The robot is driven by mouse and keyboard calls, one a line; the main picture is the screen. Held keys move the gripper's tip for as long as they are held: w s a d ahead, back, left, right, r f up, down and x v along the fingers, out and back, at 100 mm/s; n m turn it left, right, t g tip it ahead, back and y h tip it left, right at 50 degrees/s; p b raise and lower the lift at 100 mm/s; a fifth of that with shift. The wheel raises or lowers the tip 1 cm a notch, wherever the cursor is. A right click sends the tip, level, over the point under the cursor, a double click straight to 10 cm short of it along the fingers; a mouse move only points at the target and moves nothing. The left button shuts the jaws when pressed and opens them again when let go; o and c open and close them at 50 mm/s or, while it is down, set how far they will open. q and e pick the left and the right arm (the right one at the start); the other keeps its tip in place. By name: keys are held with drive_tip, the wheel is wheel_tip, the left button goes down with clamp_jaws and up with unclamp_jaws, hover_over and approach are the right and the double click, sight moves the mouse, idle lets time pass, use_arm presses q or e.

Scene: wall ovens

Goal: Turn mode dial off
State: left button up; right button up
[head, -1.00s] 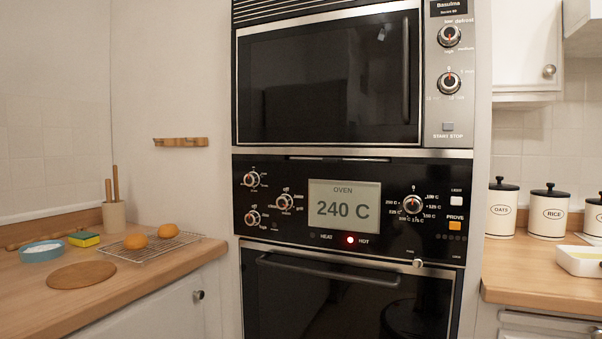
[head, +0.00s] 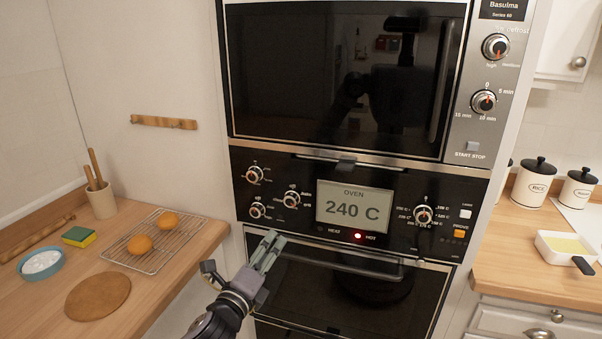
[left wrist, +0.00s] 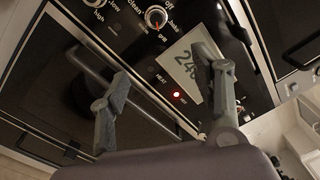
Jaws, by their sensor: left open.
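The mode dial (head: 291,199), a small round knob with a red mark, is the right one of three knobs left of the oven display. In the left wrist view this dial (left wrist: 156,17) shows near the top, with "off", "bake" and "clean" printed around it. I cannot tell exactly which label its mark points at. My left gripper (head: 269,248) is in front of the oven door handle, below the dial and not touching it. In the left wrist view its two grey fingers (left wrist: 140,65) are spread apart with nothing between them. My right gripper is out of view.
The display (head: 355,206) reads 240 C, with a lit red lamp (head: 358,236) below. Two other knobs (head: 255,174) (head: 257,210) sit left of the dial. The oven door handle (head: 335,267) runs below the panel. Counters flank the oven.

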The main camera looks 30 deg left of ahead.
use_arm(q)
drive_tip(key=a+r, duration=0.2)
drive_tip(key=p, duration=0.4)
approach(289, 202)
drive_tip(key=shift+y, duration=0.3)
drive_tip(key=x, duration=0.9)
drive_tip(key=shift+w+d, duration=0.2)
drive_tip(key=shift+w, duration=0.1)
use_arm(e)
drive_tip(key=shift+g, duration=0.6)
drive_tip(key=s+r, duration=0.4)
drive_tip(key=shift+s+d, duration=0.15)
use_arm(q)
drive_tip(key=shift+c, duration=0.5)
drive_tip(key=c, duration=1.1)
